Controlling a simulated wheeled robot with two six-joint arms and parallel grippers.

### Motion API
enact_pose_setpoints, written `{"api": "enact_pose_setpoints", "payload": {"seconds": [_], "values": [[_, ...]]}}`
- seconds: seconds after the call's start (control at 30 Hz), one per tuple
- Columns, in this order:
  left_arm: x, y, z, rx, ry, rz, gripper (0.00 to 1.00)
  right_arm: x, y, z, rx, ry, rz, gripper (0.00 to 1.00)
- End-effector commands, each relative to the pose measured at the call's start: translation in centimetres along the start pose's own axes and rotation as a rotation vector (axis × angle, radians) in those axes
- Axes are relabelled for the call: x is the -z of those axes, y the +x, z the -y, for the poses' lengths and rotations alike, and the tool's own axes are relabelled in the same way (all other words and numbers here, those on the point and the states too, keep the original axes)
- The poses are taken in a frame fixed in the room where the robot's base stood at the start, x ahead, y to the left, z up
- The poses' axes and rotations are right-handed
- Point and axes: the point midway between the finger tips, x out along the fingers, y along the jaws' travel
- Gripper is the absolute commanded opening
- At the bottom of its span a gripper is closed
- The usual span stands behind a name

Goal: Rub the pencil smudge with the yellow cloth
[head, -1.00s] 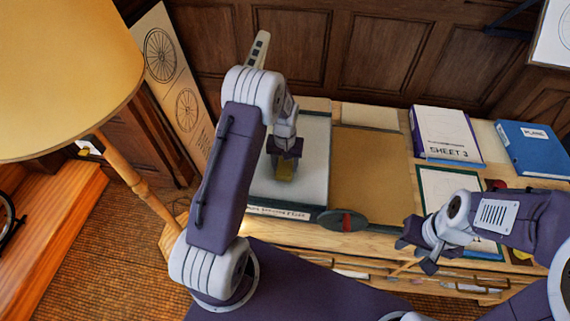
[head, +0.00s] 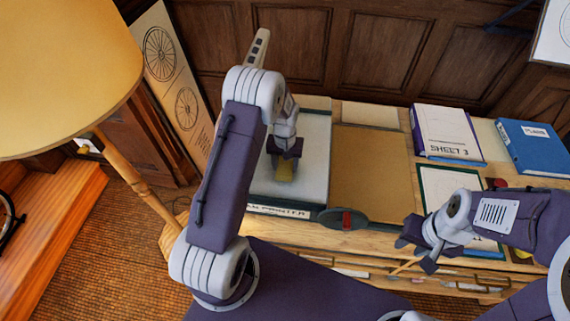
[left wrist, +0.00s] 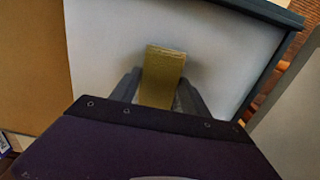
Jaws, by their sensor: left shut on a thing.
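The yellow cloth (head: 285,173) is in my left gripper (head: 284,160), over the pale sheet on the left drafting board (head: 315,150). In the left wrist view the cloth (left wrist: 163,75) stands between the two dark fingers of my left gripper (left wrist: 160,92), which is shut on it. The cloth's far end looks to be at or very near the sheet; I cannot tell contact for sure. The pencil smudge is not clearly visible; a faint grey patch beside the cloth may be it or shadow. My right gripper (head: 416,254) looks open and empty, in front of the desk.
A brown board (head: 370,165) lies right of the sheet. A dark oval-ended object with a red patch (head: 346,219) sits at the front edge. A white SHEET 3 binder (head: 445,132) and a blue binder (head: 535,147) lie at back right. A lamp (head: 65,75) stands left.

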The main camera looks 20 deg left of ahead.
Motion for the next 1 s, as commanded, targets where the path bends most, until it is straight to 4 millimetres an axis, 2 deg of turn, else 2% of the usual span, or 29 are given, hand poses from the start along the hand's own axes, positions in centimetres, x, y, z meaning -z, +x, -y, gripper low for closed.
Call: {"api": "enact_pose_setpoints", "payload": {"seconds": [0.57, 0.9, 1.0], "values": [[0.1, 1.0, 0.0, 0.0, 0.0, -0.001, 0.21, -0.1, 0.6, 0.0, 0.0, 0.0, 0.0, 0.34], [3.5, 0.9, 0.0, 0.0, 0.0, -0.001, 0.21, -0.1, 0.8, 0.0, 0.0, 0.0, 0.0, 0.34], [4.0, 0.8, 0.0, 0.0, 0.0, -0.001, 0.21, -0.1, 0.8, 0.0, 0.0, 0.0, 0.0, 0.34]]}}
